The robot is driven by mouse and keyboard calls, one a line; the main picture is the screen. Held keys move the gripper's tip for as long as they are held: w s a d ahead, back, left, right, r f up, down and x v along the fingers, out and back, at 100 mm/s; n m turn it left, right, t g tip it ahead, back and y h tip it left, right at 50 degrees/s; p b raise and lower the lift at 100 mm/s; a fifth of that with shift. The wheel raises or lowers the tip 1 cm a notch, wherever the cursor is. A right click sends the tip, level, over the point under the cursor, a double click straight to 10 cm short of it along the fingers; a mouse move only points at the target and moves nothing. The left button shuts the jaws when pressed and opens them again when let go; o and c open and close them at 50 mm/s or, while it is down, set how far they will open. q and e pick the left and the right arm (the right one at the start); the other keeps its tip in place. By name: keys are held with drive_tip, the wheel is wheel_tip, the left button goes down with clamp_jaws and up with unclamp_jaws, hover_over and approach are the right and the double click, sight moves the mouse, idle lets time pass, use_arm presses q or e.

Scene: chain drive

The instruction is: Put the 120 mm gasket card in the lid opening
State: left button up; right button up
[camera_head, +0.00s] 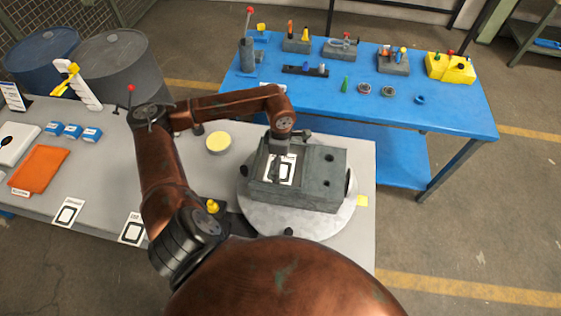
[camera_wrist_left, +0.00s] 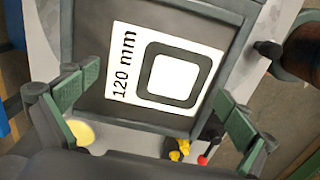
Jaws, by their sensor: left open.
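The white 120 mm gasket card (camera_wrist_left: 128,75), with a dark square ring printed on it, lies in the recessed dark lid opening (camera_wrist_left: 92,100) of the grey box (camera_head: 315,200). The card also shows in the head view (camera_head: 288,168), partly hidden by my gripper. It looks flat, with bare floor of the opening around it; its exact seating cannot be told. My left gripper (camera_wrist_left: 155,88) is open and empty above the card, its fingers apart on either side. It also shows over the opening in the head view (camera_head: 277,158). My right gripper is not in view.
The box stands on a round grey turntable (camera_head: 262,210). Two similar cards (camera_head: 68,212) (camera_head: 132,229), an orange cloth (camera_head: 38,170), blue boxes (camera_head: 72,131) and a yellow disc (camera_head: 218,143) lie on the grey table. A blue table (camera_head: 440,115) with fixtures stands behind.

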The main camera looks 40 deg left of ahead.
use_arm(q)
drive_tip(key=shift+f, duration=0.1)
clamp_jaws()
idle(1.1)
